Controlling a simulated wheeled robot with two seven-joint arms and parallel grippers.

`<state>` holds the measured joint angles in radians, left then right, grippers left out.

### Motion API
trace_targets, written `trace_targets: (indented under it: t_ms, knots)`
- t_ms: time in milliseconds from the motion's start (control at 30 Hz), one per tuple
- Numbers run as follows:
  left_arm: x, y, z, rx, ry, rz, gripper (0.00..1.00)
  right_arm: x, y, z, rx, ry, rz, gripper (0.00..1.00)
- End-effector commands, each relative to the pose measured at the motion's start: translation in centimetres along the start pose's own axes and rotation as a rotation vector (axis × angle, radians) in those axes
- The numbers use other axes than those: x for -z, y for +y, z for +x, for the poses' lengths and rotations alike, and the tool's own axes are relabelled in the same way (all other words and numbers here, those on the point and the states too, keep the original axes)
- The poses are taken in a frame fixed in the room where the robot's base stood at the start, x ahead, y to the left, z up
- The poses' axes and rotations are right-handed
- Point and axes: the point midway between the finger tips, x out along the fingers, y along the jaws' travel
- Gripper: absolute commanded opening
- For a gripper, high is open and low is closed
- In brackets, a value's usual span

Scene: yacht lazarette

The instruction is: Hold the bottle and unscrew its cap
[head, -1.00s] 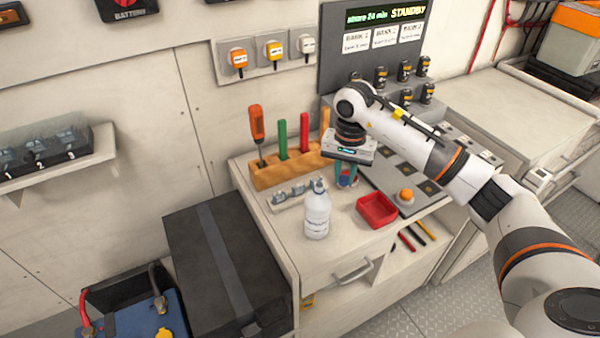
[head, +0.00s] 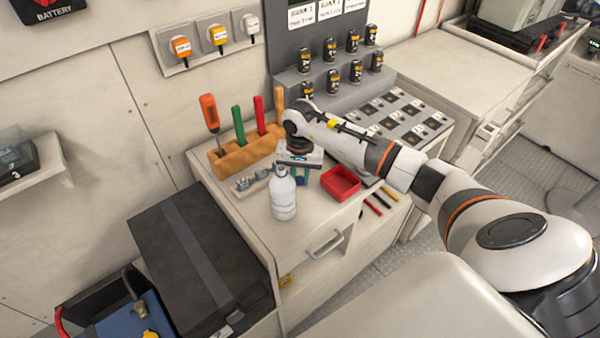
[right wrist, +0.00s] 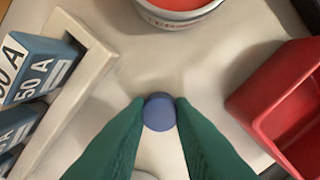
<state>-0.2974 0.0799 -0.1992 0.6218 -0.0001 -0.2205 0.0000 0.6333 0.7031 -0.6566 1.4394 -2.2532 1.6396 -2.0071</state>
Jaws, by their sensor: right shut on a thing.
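The white bottle (head: 283,197) stands upright on the counter top in the head view, with a pale narrow top. My right gripper (head: 302,176) is just behind and to the right of it, pointing down, its fingers partly hidden by the bottle. In the right wrist view, the green fingertips of my right gripper (right wrist: 159,114) are shut on a small round blue cap (right wrist: 159,110). No bottle body shows around the cap there; a pale curved edge shows below it. My left gripper is not in view.
A red tray (head: 341,183) lies right of the gripper; it also shows in the wrist view (right wrist: 285,105). A fuse holder (head: 254,179) sits left. A wooden tool rack (head: 243,154) stands behind. A round container with red inside (right wrist: 178,8) is close by.

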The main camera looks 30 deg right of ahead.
Motion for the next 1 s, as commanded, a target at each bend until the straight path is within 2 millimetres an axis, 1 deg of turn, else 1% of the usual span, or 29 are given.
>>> trace_targets:
  t_ms: [133, 267, 300, 367, 400, 667, 800, 867, 1000]
  knots:
    - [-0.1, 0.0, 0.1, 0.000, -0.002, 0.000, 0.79, 0.0, 0.0, 0.0, 0.000, -0.001, 0.000, 0.00]
    - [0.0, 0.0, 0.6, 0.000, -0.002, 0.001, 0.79, 0.0, 0.0, 0.4, 0.000, -0.001, 0.000, 0.00]
    - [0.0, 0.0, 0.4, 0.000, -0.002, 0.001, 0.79, 0.0, 0.0, 0.3, 0.000, -0.001, 0.000, 0.26]
    - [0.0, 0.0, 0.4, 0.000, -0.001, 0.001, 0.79, 0.0, 0.0, 0.2, 0.000, 0.000, 0.000, 0.36]
    - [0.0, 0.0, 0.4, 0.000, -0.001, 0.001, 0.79, 0.0, 0.0, 0.2, 0.000, 0.000, 0.000, 0.43]
    - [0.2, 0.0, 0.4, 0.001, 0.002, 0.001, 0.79, 0.0, 0.0, 0.2, 0.000, 0.000, 0.000, 0.43]
    - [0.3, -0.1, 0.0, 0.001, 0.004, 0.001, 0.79, -0.1, 0.0, -0.4, -0.001, -0.001, 0.000, 0.43]
    - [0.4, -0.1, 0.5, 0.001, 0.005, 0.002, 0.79, -0.2, 0.0, -1.0, -0.002, -0.005, -0.001, 0.43]
    - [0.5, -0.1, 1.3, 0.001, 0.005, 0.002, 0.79, -0.2, 0.0, -3.8, -0.002, -0.007, -0.001, 0.43]
